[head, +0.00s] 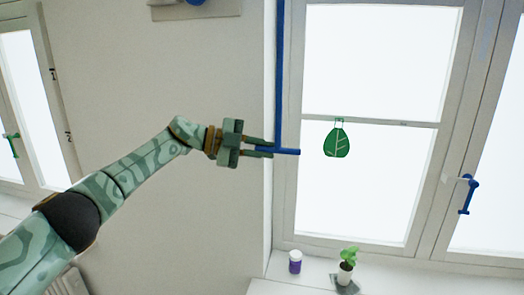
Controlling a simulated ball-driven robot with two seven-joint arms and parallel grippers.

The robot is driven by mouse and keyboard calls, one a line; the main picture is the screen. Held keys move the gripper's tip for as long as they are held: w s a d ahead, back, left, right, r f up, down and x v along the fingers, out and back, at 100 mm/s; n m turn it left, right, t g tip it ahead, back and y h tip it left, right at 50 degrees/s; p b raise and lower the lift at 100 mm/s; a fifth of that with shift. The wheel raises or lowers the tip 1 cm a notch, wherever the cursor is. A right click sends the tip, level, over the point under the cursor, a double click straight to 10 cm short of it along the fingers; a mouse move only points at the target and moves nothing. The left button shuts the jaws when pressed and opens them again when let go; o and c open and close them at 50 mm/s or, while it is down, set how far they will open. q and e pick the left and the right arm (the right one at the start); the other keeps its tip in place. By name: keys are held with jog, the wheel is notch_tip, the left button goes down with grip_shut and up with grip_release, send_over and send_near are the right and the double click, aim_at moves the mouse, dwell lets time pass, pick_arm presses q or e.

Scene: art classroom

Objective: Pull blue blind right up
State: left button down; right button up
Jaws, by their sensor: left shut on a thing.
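A long blue rod (279,70) hangs straight down along the left edge of the window frame. It ends in a short blue crossbar handle (288,151) at the bottom. My left gripper (265,149) comes in from the left and is shut on this handle, with the handle's right end sticking out past the fingertips. The blind's fabric is not in view, and the top of the rod runs out of the frame. My right gripper is not in view.
A green leaf ornament (337,143) hangs before the window pane. A purple jar (295,262) and a small potted plant (346,268) stand on the sill below. A blue window handle (468,195) is at the right.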

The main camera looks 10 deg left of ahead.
pick_arm(q)
jog(key=shift+r, duration=0.4)
jog(key=c, duration=1.4)
grip_release()
jog(key=shift+d+f, duration=0.1)
jog(key=b+v, duration=0.1)
jog(key=v, duration=0.1)
jog(key=b+v, duration=0.1)
jog(key=v, duration=0.1)
jog(key=b+v, duration=0.1)
jog(key=v, duration=0.2)
jog(key=shift+f, duration=0.25)
jog(key=b+v, duration=0.2)
jog(key=v, duration=0.7)
jog(key=shift+r, duration=0.2)
